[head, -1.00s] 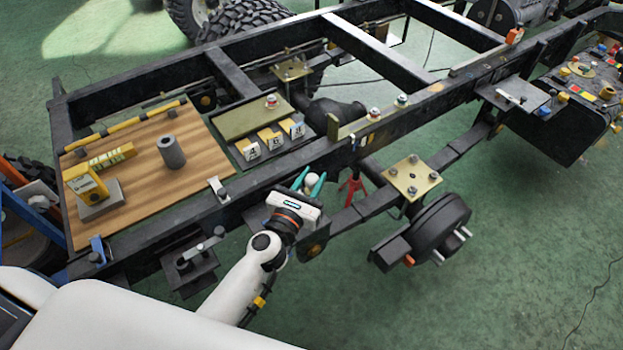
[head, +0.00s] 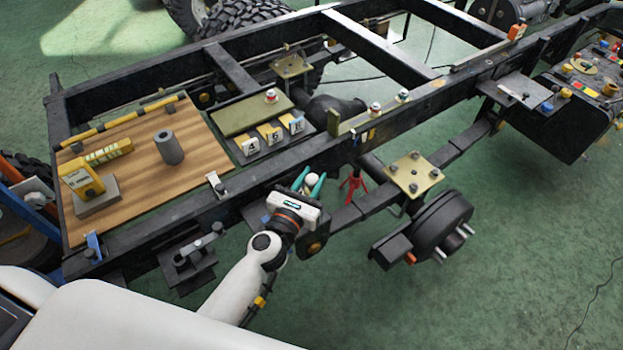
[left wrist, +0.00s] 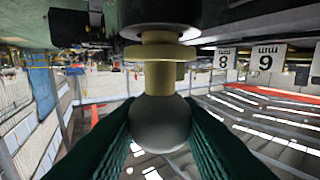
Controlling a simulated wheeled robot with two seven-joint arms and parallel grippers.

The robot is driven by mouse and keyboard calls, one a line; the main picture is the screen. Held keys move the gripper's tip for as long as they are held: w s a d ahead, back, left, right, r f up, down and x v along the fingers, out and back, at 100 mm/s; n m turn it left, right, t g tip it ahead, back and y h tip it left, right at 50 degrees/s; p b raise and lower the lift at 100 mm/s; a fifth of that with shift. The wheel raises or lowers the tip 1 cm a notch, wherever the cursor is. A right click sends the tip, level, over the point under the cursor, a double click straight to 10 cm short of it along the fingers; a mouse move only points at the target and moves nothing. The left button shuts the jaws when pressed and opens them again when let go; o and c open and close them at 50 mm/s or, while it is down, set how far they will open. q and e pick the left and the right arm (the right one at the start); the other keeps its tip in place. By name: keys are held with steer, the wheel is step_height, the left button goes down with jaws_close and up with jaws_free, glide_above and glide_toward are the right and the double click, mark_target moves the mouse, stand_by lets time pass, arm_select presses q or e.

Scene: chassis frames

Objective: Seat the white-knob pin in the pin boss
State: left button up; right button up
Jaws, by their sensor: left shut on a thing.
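My left gripper (head: 309,184) has green fingers and is shut on the white-knob pin (head: 312,180) beside the near frame rail. In the left wrist view, the round white knob (left wrist: 160,124) sits between the two green fingers (left wrist: 98,140). A brass-coloured stepped collar (left wrist: 160,53) adjoins the knob. The collar meets a dark round part (left wrist: 160,28) at the top of that view; I cannot tell whether it is the pin boss or how deep the pin sits. In the head view the pin's shank and the boss are hidden by the gripper and rail. My right gripper is not in view.
The near black rail (head: 245,188) runs alongside the gripper. Behind it are a wooden board (head: 130,190) with a grey cylinder (head: 169,148) and a tray (head: 272,160) with numbered blocks. A brass plate (head: 413,174) and hub (head: 440,226) are at right. Green floor is open in front.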

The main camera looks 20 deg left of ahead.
arm_select(q)
steer(key=o, duration=1.2)
steer(key=shift+r, duration=0.15)
steer(key=shift+r+p, duration=1.4)
steer(key=shift+p, duration=0.2)
step_height(320, 180, up, 5)
steer(key=p, duration=0.5)
steer(key=shift+r, duration=0.1)
